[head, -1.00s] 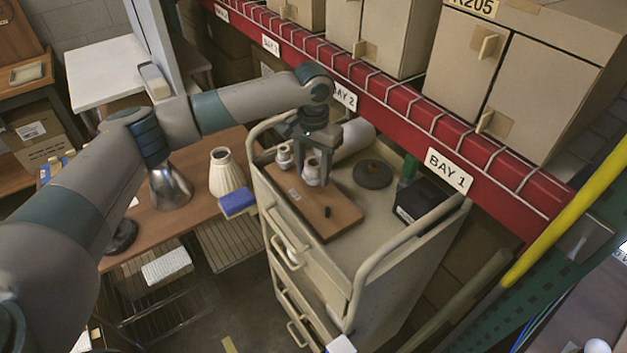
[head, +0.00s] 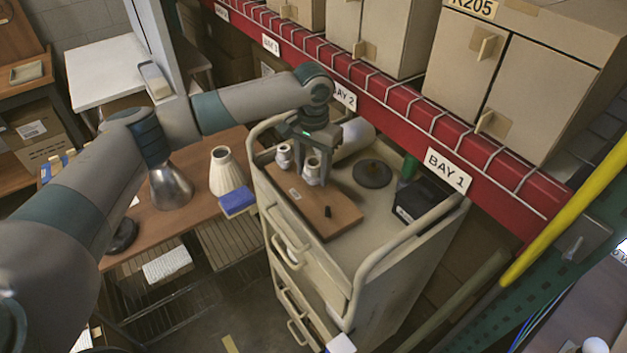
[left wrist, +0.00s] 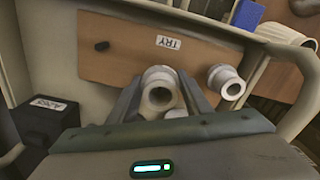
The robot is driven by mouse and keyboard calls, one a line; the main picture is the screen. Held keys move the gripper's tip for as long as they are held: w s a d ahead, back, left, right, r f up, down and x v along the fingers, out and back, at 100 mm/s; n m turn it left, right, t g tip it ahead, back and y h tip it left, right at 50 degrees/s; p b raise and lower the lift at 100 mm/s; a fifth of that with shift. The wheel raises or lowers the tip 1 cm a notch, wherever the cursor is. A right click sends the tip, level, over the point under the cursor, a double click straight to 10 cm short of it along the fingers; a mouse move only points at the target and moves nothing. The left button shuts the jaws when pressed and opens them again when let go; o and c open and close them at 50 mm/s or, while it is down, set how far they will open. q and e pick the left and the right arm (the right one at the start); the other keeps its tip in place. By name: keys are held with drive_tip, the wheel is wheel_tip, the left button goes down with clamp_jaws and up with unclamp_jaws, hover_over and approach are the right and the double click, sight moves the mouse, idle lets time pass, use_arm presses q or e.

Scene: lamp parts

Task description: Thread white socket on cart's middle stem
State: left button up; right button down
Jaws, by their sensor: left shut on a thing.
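The cart (head: 364,270) has a wooden board (head: 340,212) on its top. My left gripper (head: 313,172) points down over the board and is shut on a white socket (head: 311,168). In the left wrist view this socket (left wrist: 160,90) sits between the fingers, its round opening showing. It is at the middle place of the row; its lower end and the stem under it are hidden. Another white socket (head: 284,158) stands on the board to the left, and shows at right in the left wrist view (left wrist: 227,83). A bare dark stem (head: 327,211) stands at the board's near end. My right gripper is not in view.
The cart top also holds a dark round disc (head: 372,174), a black box (head: 424,200), a green object (head: 408,168) and a white cylinder (head: 355,136). Raised rails edge the cart. A red shelf beam (head: 400,120) runs close behind. A ribbed white shade (head: 226,172) stands on the table left.

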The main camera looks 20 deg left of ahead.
use_arm(q)
drive_tip(key=shift+s+f, duration=0.25)
drive_tip(key=shift+f, duration=0.05)
drive_tip(key=m+p, duration=0.2)
drive_tip(key=m, duration=0.1)
drive_tip(key=shift+m, duration=0.4)
drive_tip(key=shift+f+m+p, duration=0.15)
drive_tip(key=shift+m+p, duration=0.5)
drive_tip(key=shift+m, duration=0.85)
drive_tip(key=shift+m+p, duration=0.3)
drive_tip(key=shift+m, duration=0.3)
drive_tip(key=m+p, duration=0.1)
drive_tip(key=m, duration=0.2)
drive_tip(key=shift+m, duration=0.4)
drive_tip(key=shift+w+m, duration=0.1)
drive_tip(key=shift+m, duration=0.9)
